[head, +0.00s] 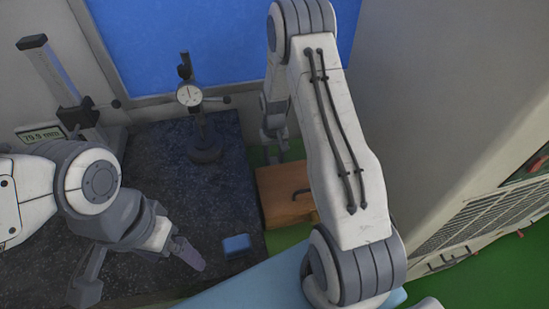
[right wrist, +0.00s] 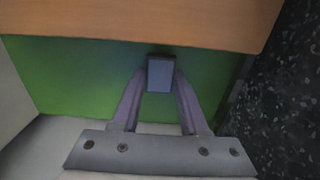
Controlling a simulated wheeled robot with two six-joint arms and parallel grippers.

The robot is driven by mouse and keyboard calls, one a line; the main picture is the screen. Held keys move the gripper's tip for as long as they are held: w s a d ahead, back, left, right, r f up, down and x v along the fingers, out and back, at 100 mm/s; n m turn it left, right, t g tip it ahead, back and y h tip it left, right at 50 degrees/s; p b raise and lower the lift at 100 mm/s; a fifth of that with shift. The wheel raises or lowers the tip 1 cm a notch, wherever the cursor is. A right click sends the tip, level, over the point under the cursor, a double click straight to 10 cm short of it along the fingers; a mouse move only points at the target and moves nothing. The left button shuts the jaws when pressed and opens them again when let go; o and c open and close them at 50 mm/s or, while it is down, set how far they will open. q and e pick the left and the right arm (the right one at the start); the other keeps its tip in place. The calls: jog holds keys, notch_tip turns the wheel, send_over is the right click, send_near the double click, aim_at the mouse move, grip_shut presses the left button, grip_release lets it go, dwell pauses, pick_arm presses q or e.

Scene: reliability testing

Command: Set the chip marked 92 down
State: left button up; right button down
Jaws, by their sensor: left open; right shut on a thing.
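My right gripper (right wrist: 160,92) is shut on a small blue-grey chip (right wrist: 161,73), held between its fingertips in the right wrist view. No number can be read on it. The chip appears over green surface beside a wooden box (right wrist: 150,22); whether it touches anything I cannot tell. In the head view my right gripper (head: 276,152) is at the far side of the wooden box (head: 278,206), partly hidden behind my arm, and the chip cannot be made out. My left gripper (head: 140,274) is open and empty over the dark granite plate (head: 185,225). Another blue block (head: 236,245) lies on the plate; no marking is readable.
A dial gauge on a stand (head: 204,150) stands on the granite. A height gauge (head: 62,85) with a small display (head: 42,136) is at the back left. A large grey cabinet (head: 440,110) closes off the right. Green surface shows around the box.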

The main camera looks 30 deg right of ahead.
jog(key=shift+f, duration=0.65)
jog(key=shift+f, duration=0.2)
jog(key=shift+c, duration=2.1)
grip_release()
jog(key=shift+r, duration=0.1)
